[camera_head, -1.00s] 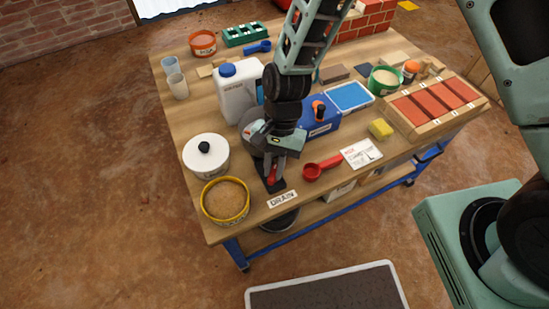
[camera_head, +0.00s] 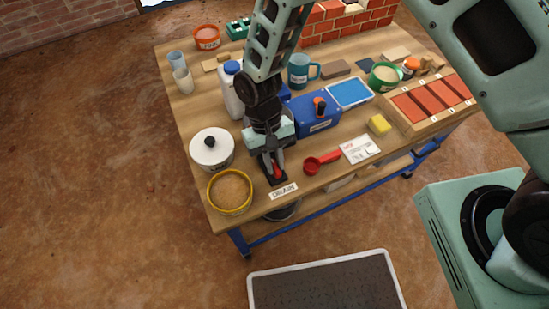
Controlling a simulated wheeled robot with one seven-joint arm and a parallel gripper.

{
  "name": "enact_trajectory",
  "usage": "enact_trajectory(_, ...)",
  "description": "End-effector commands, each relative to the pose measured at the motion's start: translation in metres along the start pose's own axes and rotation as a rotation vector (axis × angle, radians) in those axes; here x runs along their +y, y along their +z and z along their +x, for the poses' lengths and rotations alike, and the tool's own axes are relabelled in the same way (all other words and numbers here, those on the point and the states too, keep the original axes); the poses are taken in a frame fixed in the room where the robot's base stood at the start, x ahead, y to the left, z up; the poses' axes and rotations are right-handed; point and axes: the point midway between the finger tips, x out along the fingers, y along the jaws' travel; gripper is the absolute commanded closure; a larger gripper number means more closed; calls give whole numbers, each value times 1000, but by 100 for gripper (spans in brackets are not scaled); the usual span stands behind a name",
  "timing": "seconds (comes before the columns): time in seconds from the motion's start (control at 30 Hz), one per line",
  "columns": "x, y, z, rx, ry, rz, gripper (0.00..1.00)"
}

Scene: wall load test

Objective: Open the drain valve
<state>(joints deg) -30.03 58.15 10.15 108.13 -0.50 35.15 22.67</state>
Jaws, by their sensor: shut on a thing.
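The drain valve shows as a small red handle (camera_head: 278,171) on a dark fitting near the table's front edge, just behind the white DRAIN label (camera_head: 284,191). My gripper (camera_head: 273,168) points down over the fitting and is shut on the red handle. The fingers and wrist hide much of the handle, so its exact angle is hard to tell. A dark round vessel (camera_head: 283,213) is partly visible below the table edge under the label.
Left of my gripper stand a white lidded pot (camera_head: 211,151) and a yellow-rimmed bowl of grain (camera_head: 230,191). A blue box (camera_head: 312,113) and a white jug (camera_head: 232,92) stand behind.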

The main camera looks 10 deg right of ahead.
Motion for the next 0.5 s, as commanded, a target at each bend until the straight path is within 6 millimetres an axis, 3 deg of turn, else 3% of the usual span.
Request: enact_trajectory(0.5,1,-1,-1,3,15,-35,100)
